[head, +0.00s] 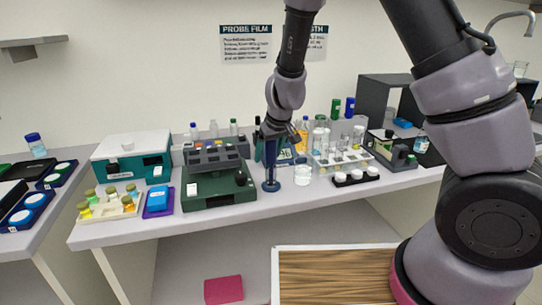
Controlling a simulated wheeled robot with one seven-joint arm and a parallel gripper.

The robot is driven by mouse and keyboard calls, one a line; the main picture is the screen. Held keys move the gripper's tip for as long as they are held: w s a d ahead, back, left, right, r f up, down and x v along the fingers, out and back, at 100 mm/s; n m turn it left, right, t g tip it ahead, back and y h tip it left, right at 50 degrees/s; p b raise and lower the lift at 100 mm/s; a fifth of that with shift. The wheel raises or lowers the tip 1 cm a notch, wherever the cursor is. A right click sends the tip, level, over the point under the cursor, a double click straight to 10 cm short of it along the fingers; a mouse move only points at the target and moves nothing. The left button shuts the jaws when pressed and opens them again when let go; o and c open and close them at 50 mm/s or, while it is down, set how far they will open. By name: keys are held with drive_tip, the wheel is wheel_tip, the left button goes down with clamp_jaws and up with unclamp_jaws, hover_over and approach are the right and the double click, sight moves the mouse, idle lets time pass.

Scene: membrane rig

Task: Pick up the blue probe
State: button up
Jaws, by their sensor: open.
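A dark blue upright piece with a round foot, which looks like the blue probe (271,185), stands near the front edge of the white bench, right of the dark green device. My gripper (277,138) hangs down from above over this spot, its fingers around or just behind the top of the blue piece; I cannot tell which. It is open. The upper part of the blue piece merges with the dark fingers and the clutter behind, so contact cannot be made out.
The dark green device (218,200) stands close on the left. A glass beaker (302,177), a clear rack (340,168) and white-capped jars (356,176) crowd the right. Bottles stand behind.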

drive_tip(key=c, duration=1.2)
